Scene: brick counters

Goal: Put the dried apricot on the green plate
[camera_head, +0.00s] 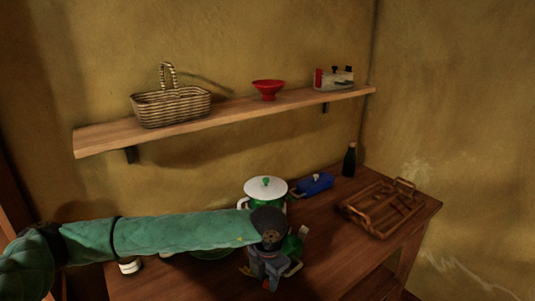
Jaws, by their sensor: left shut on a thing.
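My left arm reaches in from the left across the front of the wooden table. My left gripper (268,280) points down over the table near its front edge, to the right of the green plate. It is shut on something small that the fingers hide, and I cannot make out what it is. The green plate (212,255) shows only as a strip of rim below my left forearm, which covers the rest. I cannot pick out the dried apricot clearly. My right gripper is not in view.
A white-lidded green pot (265,188) stands behind my gripper, and a green item (292,246) is close beside it. A blue dish (316,184), dark bottle (349,160) and wooden tray (382,207) stand farther right. The wall shelf (225,117) hangs above.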

